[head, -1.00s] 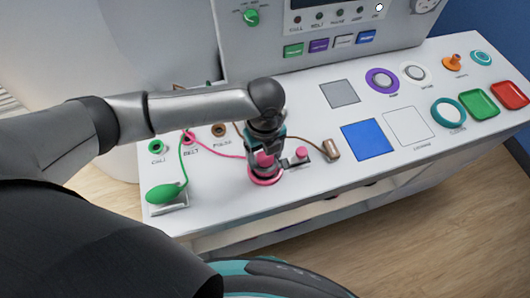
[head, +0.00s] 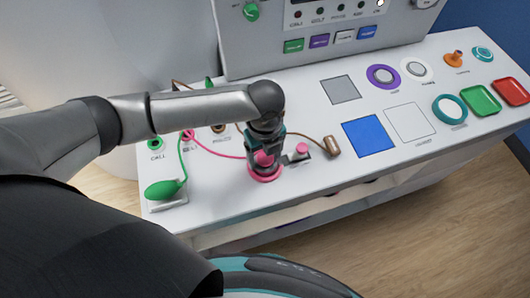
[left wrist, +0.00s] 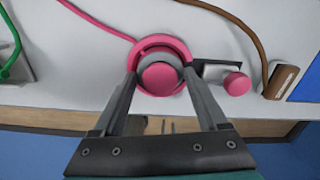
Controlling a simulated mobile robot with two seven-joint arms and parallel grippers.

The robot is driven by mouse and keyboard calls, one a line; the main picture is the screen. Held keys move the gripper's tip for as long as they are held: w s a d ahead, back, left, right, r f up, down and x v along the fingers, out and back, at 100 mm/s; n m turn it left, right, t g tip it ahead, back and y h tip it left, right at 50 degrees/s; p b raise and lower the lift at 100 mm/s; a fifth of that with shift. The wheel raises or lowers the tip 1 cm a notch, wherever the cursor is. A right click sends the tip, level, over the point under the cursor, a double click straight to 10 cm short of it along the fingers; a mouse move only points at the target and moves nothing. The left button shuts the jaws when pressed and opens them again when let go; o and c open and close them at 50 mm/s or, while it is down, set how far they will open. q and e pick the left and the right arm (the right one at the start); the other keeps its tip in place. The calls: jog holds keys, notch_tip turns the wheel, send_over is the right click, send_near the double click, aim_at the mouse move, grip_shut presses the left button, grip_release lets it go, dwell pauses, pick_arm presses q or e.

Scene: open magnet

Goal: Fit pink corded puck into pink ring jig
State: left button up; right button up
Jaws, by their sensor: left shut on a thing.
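The pink ring jig (head: 264,178) lies on the white table top near its front edge. It shows in the left wrist view (left wrist: 178,43) with a grey part inside it. My left gripper (head: 265,160) points down over the ring and is shut on the pink corded puck (head: 264,158). The puck shows as a pink disc between the fingers in the left wrist view (left wrist: 159,78), overlapping the ring's opening. I cannot tell if it is seated or just above. A pink cord (head: 215,150) runs from a pink socket at the left toward the ring. My right gripper is out of view.
A small bracket with a pink knob (head: 302,148) stands close right of the ring. A brown corded plug (head: 331,146) lies beyond it. A green bulb (head: 164,188) rests at the left. Blue (head: 368,136) and grey squares, rings and trays lie rightward.

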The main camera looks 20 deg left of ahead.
pick_arm(q)
jog(key=o, duration=1.4)
jog(key=shift+o, duration=0.2)
notch_tip(320, 180, up, 15)
jog(key=p, duration=0.2)
jog(key=shift+r, duration=0.15)
